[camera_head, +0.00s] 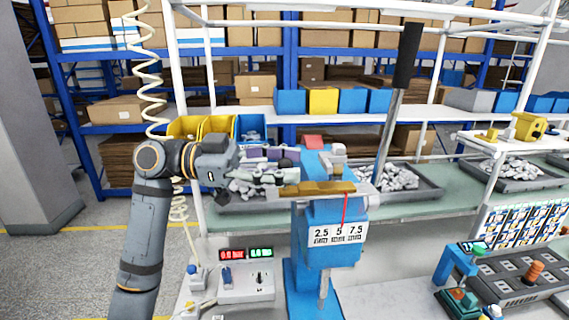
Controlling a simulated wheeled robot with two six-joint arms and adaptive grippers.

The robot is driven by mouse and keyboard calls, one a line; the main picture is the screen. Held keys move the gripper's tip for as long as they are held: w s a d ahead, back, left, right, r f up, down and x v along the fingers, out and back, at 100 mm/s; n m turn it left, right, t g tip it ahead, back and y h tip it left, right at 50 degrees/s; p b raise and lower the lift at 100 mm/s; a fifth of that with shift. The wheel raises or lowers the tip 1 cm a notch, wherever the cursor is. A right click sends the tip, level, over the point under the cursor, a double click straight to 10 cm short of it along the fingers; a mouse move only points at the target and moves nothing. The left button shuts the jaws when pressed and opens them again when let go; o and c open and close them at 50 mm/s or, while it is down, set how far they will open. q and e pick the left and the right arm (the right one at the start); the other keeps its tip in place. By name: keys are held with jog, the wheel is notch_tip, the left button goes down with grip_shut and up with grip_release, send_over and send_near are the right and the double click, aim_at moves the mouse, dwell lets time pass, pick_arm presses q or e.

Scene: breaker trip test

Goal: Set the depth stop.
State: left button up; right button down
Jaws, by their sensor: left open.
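A blue press (331,242) stands in the middle of the bench. A white scale (338,234) on its front reads 2.5, 5 and 7.5, and a red pointer (345,209) stands close to the 5. A long lever with a black grip (408,56) rises up and right from the press. A brass-coloured bar (318,188) lies across the front of the press above the scale. My left gripper (288,168) is open at the press's left side, close to the bar's left end; I cannot tell whether it touches. My right gripper is out of view.
A control box (246,285) with red and green displays sits left of the press. Trays of grey parts (395,178) lie behind it. A fixture with a green base (459,303) and a grey panel (515,275) stand at right. Bare bench shows between press and fixture.

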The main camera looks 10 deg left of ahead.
pick_arm(q)
jog(key=a, duration=1.2)
jog(key=shift+s, duration=0.4)
